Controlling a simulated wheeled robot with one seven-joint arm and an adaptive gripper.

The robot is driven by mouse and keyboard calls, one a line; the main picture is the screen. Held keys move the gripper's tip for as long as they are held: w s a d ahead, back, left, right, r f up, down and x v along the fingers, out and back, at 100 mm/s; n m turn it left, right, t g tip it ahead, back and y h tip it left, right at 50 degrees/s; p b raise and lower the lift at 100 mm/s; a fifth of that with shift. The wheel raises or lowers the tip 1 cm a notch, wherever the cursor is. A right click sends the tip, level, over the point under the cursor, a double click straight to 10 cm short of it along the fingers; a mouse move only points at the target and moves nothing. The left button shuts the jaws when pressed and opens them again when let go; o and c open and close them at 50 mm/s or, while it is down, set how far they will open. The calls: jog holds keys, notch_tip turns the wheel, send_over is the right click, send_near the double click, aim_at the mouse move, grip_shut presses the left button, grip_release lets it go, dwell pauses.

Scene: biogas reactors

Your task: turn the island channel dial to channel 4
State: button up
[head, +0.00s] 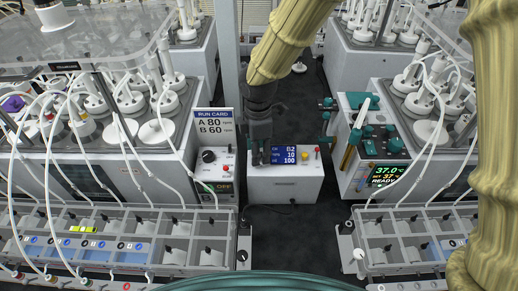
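A white control box (285,186) stands on the dark floor between the reactor benches. Its blue display (290,155) shows a top line ending in 2, then 10 and 100. A yellow button and a red button (305,155) sit at its right side. My gripper (261,158) is dark and points down at the left part of this box's face, beside the display. The channel dial is not clearly visible; the gripper covers the area left of the display. I cannot tell whether the fingers touch anything or how far apart they are.
A left control unit (217,175) has a black knob (208,156) and a red button. A run card (215,125) reads A 80, B 60. A heater unit (385,174) with READY display stands right. Tubed bottle racks flank both sides. Dark floor is free around the box.

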notch_tip(320, 180, up, 12)
dwell(0.7)
